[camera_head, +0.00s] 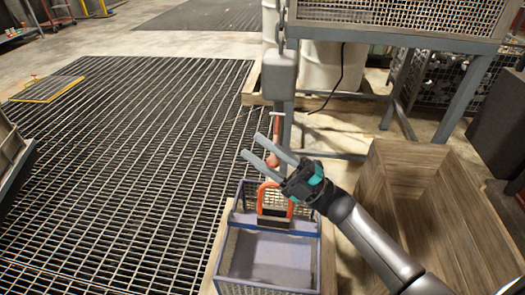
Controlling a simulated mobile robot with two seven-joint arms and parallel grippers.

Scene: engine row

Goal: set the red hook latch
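A grey hoist block (280,74) hangs from a chain (281,28) at upper centre. A thin red part (276,134), which looks like the hook latch, hangs below the block with a rounded red end (272,160). Its exact shape is too small to tell. My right gripper (253,147) comes from the lower right, its two grey fingers apart and pointing left. The fingers cross the red part in the picture; I cannot tell whether they touch it. Below stands a blue wire basket (237,233) with an orange-red handle (264,191) upright. My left gripper is out of view.
A wooden crate (398,167) stands open at the right. A metal-framed bench (413,40) with mesh stands behind, beside a white drum (333,68). The grated floor (110,170) to the left is mostly clear, with a yellow-edged plate (47,88) on it.

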